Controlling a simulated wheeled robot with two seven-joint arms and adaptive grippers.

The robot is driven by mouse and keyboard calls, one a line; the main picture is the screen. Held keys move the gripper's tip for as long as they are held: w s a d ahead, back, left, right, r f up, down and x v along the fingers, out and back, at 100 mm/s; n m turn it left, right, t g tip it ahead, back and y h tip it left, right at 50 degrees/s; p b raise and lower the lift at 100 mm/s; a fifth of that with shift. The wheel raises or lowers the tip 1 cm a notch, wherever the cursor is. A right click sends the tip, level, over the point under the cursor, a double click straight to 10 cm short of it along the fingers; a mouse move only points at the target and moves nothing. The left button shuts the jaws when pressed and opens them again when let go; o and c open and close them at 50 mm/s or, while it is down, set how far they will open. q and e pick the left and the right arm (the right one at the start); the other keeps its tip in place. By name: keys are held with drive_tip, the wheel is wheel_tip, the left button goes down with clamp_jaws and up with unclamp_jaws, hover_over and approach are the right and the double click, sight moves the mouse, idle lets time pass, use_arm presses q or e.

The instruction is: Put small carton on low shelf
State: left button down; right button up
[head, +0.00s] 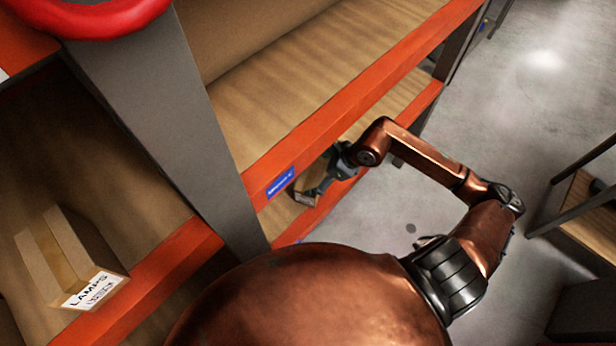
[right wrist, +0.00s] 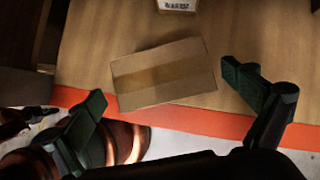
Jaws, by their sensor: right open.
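The small carton (right wrist: 163,75), plain brown with a tape band, lies on the low shelf board close to its orange front edge in the right wrist view. It sits slightly turned, between and just beyond the fingers of my right gripper (right wrist: 168,90), which is open and holds nothing. In the head view my right gripper (head: 312,192) reaches in under the upper orange beam at the low shelf (head: 393,110). A small bit of the carton (head: 304,197) shows there beside the fingers; the rest is hidden. My left gripper is out of view.
A labelled carton (right wrist: 177,4) stands deeper on the shelf. The upper orange beam (head: 350,100) runs above my right gripper.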

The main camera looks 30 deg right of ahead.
drive_tip(key=shift+v, duration=1.65)
drive_tip(key=shift+a, duration=0.1)
